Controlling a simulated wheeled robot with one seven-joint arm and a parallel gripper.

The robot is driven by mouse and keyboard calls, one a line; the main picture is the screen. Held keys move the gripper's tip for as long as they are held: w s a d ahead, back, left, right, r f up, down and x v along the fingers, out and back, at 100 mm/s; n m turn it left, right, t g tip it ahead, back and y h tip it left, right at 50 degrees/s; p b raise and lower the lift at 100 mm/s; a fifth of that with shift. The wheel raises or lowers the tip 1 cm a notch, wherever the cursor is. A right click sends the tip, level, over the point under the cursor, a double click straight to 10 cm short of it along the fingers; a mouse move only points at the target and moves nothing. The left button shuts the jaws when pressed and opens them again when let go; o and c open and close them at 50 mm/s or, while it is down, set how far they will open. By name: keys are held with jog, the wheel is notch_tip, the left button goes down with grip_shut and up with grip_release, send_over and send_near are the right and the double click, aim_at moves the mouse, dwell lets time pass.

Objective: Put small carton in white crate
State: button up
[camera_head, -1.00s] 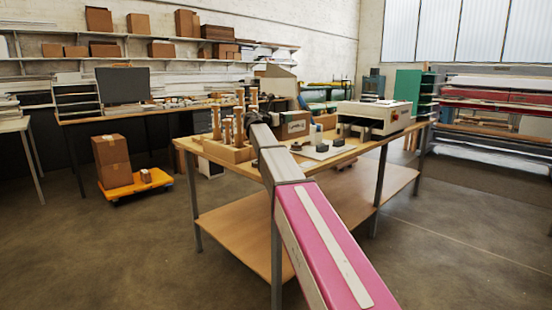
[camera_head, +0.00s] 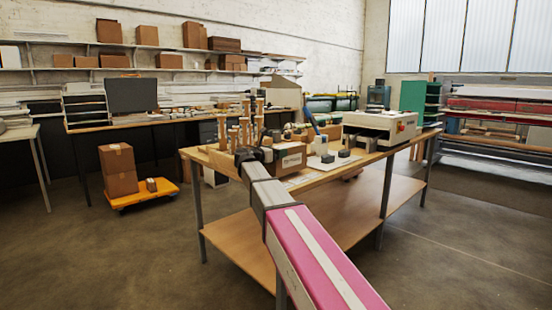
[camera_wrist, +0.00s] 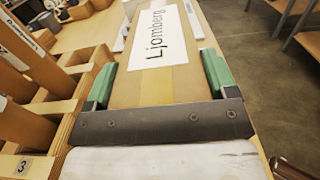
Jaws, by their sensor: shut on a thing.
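A brown carton (camera_head: 291,158) with a white label reading "Ljomberg" is at the near edge of the worktable (camera_head: 320,182) in the head view. In the wrist view the carton (camera_wrist: 150,88) lies between the two green fingers of my gripper (camera_wrist: 158,77), which is shut on it. My gripper (camera_head: 264,155) also shows at the carton's left in the head view, partly hidden by my arm. I cannot tell whether the carton touches the tabletop. I cannot pick out a white crate for certain.
A white machine (camera_head: 380,127) stands at the table's right. An orange dolly (camera_head: 140,193) with brown boxes is on the floor at left.

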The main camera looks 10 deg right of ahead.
jog(key=shift+f, duration=1.15)
jog(key=o, duration=1.2)
jog(key=shift+f, duration=0.1)
jog(key=shift+c, duration=0.2)
jog(key=shift+o, duration=0.8)
